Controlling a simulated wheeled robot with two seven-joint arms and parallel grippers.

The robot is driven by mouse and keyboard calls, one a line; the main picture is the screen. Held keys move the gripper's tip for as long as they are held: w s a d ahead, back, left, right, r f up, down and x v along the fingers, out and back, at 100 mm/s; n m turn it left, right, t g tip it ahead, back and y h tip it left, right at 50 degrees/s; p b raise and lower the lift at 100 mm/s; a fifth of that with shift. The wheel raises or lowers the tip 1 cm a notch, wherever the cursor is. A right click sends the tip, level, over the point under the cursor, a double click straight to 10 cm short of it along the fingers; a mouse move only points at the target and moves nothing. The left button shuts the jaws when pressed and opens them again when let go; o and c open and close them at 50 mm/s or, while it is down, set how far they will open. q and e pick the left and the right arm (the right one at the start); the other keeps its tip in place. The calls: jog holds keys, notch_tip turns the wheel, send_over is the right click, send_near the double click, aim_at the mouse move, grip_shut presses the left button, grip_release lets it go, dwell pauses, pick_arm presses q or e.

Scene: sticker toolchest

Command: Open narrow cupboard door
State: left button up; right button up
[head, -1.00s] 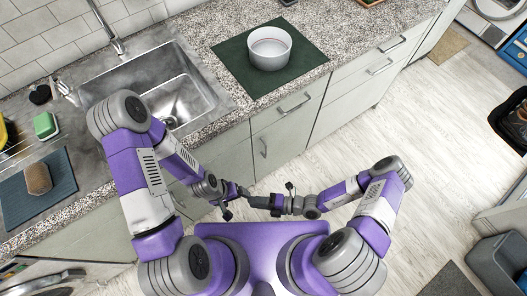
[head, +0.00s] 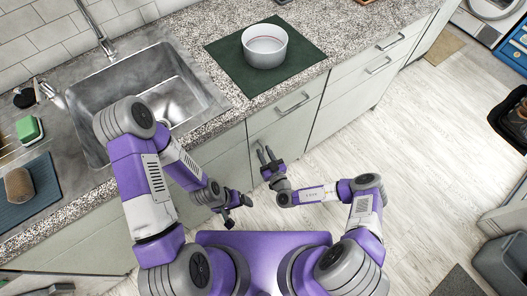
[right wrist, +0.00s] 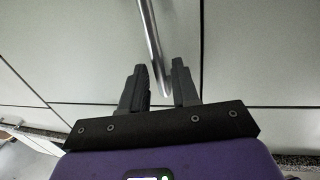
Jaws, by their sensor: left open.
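The narrow cupboard door (head: 293,128) is pale grey-green and sits under a narrow drawer, left of a wider unit. It looks shut. Its slim metal bar handle (right wrist: 151,40) runs down the right wrist view, and its lower end shows between my right fingers. My right gripper (head: 268,158) is in front of this door in the head view, hiding the handle there. In the right wrist view its jaws (right wrist: 160,84) are open, one finger each side of the handle; contact is not clear. My left gripper (head: 238,204) is open and empty, lower and to the left, near the sink cabinet.
The narrow drawer's handle (head: 293,103) is above the door. A white pot (head: 264,47) stands on a green mat (head: 228,60) on the counter. The sink (head: 160,85) is at left.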

jog(key=shift+w+a, duration=0.3)
jog(key=shift+w, duration=0.35)
grip_shut()
jog(key=shift+d, duration=0.1)
